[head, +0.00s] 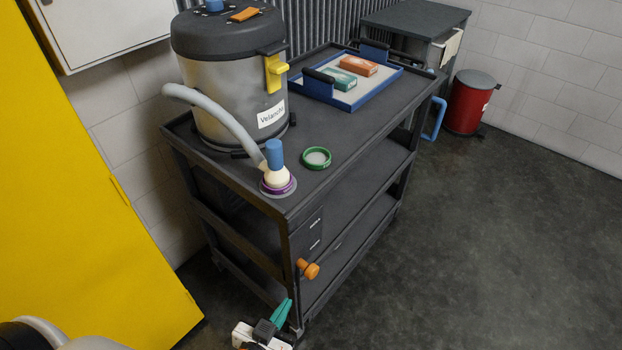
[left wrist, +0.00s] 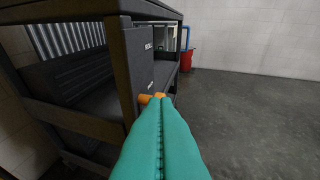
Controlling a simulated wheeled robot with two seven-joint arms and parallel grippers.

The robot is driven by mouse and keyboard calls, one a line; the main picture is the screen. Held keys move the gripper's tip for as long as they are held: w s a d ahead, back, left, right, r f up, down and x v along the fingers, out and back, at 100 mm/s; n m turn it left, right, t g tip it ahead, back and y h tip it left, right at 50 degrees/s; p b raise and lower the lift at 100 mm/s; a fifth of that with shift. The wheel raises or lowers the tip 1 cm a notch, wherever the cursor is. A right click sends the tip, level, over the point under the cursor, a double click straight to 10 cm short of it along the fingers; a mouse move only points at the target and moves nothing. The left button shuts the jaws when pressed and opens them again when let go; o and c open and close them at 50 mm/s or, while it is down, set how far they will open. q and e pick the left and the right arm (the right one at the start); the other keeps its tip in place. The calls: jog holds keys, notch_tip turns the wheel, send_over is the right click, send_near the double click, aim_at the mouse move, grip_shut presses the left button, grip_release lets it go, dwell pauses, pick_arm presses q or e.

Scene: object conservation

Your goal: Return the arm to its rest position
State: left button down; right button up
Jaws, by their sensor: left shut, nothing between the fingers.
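My left gripper (head: 283,313) has teal fingers and is at the bottom of the head view, low in front of the near end of the dark cart (head: 372,130). The fingers are shut with nothing between them. In the left wrist view the shut teal fingers (left wrist: 161,112) point forward along the cart's side. An orange knob (head: 308,268) sticks out from the cart's near end, above and right of the gripper in the head view. In the left wrist view the knob (left wrist: 146,99) shows just past the fingertips; I cannot tell the gap. My right gripper is not in view.
On the cart stand a metal vessel (head: 235,95) with a grey hose, a blue-topped nozzle (head: 275,155), a green ring (head: 317,149) and a blue tray (head: 348,98) with two boxes. A yellow panel (head: 75,200) stands left. The floor at right (head: 480,240) is clear.

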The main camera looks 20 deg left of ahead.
pick_arm(q)
jog(key=s+f+m+g+p, duration=0.1)
jog(key=s+f+g, duration=0.25)
jog(key=f, duration=0.75)
jog(key=s+f+g, duration=0.3)
jog(key=s+f, duration=0.1)
jog(key=f, duration=0.8)
jog(key=s+a+f+g, duration=0.3)
jog(key=s+f, duration=0.4)
jog(key=s, duration=0.2)
jog(key=s+a+f+g+y+p, duration=0.1)
jog(key=s+a+f+g, duration=0.3)
jog(key=s+f, duration=0.3)
jog(key=shift+s+a+f+m, duration=0.3)
jog(key=shift+s+f, duration=0.1)
jog(key=shift+s, duration=0.5)
